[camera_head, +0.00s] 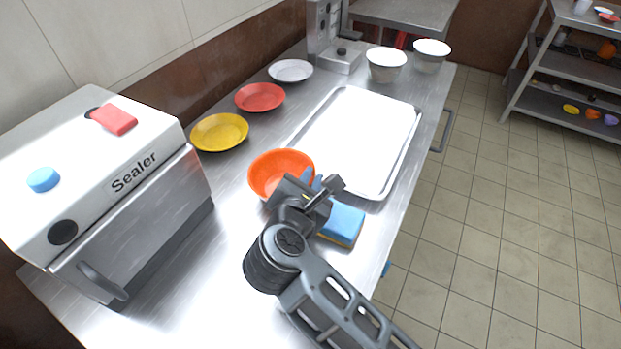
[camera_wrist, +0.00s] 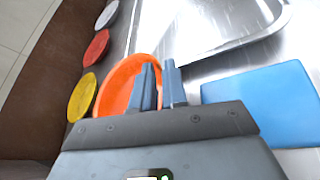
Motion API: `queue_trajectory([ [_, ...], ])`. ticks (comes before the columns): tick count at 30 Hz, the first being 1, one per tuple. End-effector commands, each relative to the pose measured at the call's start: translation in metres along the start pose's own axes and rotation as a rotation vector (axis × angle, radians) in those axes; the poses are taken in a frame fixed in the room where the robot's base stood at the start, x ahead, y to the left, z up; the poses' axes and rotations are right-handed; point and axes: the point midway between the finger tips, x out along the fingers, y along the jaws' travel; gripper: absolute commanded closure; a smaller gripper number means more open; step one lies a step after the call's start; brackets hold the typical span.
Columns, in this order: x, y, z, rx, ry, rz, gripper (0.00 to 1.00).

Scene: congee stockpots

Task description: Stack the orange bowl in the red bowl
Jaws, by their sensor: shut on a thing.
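The orange bowl (camera_head: 280,168) is upright, in front of the yellow and red dishes in the head view. My gripper (camera_head: 318,186) is shut on its right rim. In the wrist view, the fingers (camera_wrist: 160,84) stand on either side of the rim of the orange bowl (camera_wrist: 118,84). I cannot tell whether the bowl touches the counter. The red bowl (camera_head: 260,97) is shallow and empty, on the counter by the wall, between a yellow and a pale dish. It also shows at the upper left of the wrist view (camera_wrist: 96,47).
A yellow dish (camera_head: 219,131) and a pale dish (camera_head: 290,70) flank the red bowl. A metal tray (camera_head: 415,135) lies to the right, with a blue sponge (camera_head: 342,224) beside my gripper. The sealer (camera_head: 130,190) stands left. Two white bowls (camera_head: 386,64) are at the back.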

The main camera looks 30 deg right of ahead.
Motion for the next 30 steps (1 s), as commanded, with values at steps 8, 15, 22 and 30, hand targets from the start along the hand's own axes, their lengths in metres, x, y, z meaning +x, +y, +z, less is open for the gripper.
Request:
queue_trajectory([
  [8, 0.002, -0.002, -0.002, 0.000, 0.000, -0.002, 0.84],
  [15, 0.001, -0.002, -0.002, 0.000, 0.000, -0.002, 0.61],
  [22, 0.001, -0.002, -0.002, 0.000, 0.000, -0.001, 0.61],
  [30, -0.026, -0.002, -0.003, 0.000, 0.001, 0.002, 0.61],
])
